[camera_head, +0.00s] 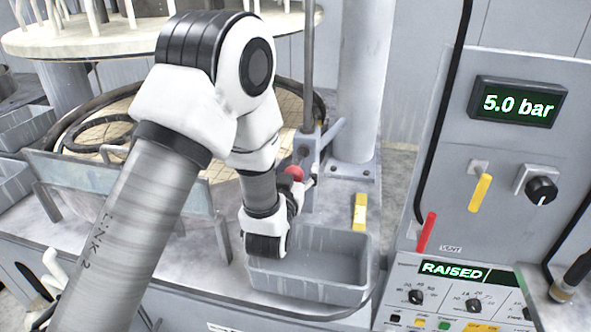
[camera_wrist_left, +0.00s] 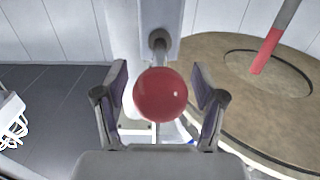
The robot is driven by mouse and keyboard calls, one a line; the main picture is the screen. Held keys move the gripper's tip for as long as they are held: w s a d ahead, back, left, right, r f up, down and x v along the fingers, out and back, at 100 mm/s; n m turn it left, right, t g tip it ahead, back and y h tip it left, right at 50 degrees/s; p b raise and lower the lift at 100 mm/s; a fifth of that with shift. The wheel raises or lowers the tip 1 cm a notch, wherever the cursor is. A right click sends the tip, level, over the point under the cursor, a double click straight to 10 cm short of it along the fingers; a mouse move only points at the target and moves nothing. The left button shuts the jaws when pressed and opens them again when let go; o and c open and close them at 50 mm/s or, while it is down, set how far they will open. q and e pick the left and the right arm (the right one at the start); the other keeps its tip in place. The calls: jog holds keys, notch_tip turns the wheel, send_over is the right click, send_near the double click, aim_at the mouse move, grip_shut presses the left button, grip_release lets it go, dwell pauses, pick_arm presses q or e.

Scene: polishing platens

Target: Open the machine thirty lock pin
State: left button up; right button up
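The lock pin's red ball knob (camera_head: 294,173) shows beside the grey post at the middle of the head view. In the left wrist view the red knob (camera_wrist_left: 160,95) sits centred between my left gripper's two fingers, with a narrow gap on each side. A grey rod runs from behind it to a grey upright. My left gripper (camera_head: 303,187) is open at the knob, above the grey bin; its fingertips are small and partly hidden in the head view. My right gripper is not in view.
A grey bin (camera_head: 320,283) lies under my left wrist. The control panel (camera_head: 450,190) at right has a "5.0 bar" display (camera_head: 517,103), yellow and red levers, and a "RAISED" display (camera_head: 453,270). A round platen (camera_wrist_left: 225,85) shows in the wrist view.

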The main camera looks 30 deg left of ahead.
pick_arm(q)
jog(key=v, duration=0.7)
jog(key=shift+s, duration=0.2)
jog(key=shift+d, duration=0.1)
